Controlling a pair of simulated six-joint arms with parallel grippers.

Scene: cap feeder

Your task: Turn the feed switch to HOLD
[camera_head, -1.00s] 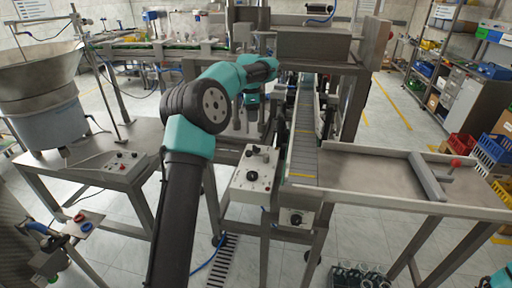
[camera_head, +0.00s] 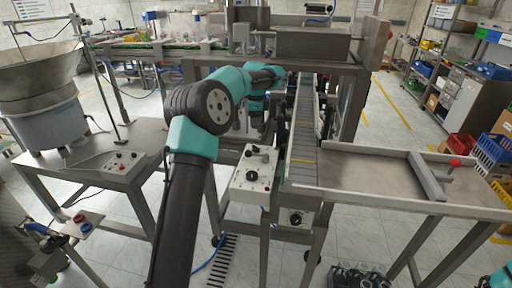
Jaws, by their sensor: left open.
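A pale control box (camera_head: 254,170) with black knobs and small buttons stands on a post at the left of the conveyor's near end. A smaller box (camera_head: 296,218) with one black knob hangs just below the conveyor. I cannot tell which knob is the feed switch, nor read any HOLD label. My left gripper (camera_head: 261,118) is open, beyond the control box and above it in the picture, apart from its knobs. Its fingers are small and partly lost against the machine. Only a teal bit of my right arm shows at the lower right corner; its gripper is out of view.
The conveyor (camera_head: 305,150) runs away beside the box. A bowl feeder (camera_head: 45,95) and another button panel (camera_head: 122,164) are at the left. The machine frame stands close behind my left gripper.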

